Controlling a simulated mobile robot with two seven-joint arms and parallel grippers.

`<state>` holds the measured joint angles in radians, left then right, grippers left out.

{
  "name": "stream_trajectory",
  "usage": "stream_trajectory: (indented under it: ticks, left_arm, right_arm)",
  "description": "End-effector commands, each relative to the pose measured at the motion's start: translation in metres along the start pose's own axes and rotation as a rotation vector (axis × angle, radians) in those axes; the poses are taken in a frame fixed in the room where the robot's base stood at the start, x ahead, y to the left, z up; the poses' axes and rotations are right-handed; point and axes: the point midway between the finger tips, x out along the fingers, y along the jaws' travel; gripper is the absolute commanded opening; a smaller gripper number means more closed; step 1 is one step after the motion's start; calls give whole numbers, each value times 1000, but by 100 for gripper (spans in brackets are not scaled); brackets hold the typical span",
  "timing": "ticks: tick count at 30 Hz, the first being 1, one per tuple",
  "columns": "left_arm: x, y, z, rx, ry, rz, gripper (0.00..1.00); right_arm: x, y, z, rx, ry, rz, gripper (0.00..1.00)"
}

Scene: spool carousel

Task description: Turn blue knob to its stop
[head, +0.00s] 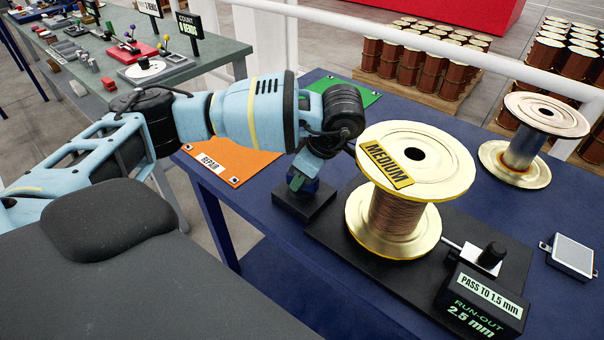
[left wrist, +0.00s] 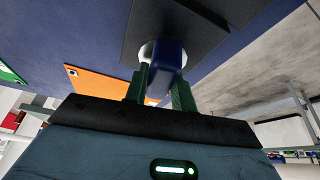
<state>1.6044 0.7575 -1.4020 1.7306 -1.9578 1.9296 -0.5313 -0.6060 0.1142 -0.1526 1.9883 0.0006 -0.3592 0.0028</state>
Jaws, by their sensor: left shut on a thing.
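The blue knob (left wrist: 169,54) sits on a pale round collar on a black base plate (left wrist: 196,22) in the left wrist view. My left gripper (left wrist: 162,78) has its two green fingers on either side of the knob and is shut on it. In the head view my left gripper (head: 302,181) points down at the black base plate (head: 304,206), left of the MEDIUM spool. There the knob is mostly hidden by the fingers, and its turned angle cannot be told. My right gripper is in neither view.
The copper wire spool labelled MEDIUM (head: 408,178) stands close right of my left gripper. A RUN-OUT 2.5 mm display (head: 482,302) and a black dial (head: 491,254) are at the front right. An orange REPAIR mat (head: 232,160) lies left; a near-empty spool (head: 526,140) stands right.

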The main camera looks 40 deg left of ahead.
Motion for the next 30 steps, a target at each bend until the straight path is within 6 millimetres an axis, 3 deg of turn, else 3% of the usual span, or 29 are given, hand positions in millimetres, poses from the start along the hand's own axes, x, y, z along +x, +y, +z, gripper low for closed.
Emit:
stream_trajectory:
  ticks: [15, 30]
  left_arm:
    - [-2, 1, -2, 386, 1, 166, 3]
    - [-2, 1, -1, 517, 0, 221, 3]
  right_arm:
    - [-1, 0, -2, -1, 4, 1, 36]
    - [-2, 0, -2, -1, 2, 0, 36]
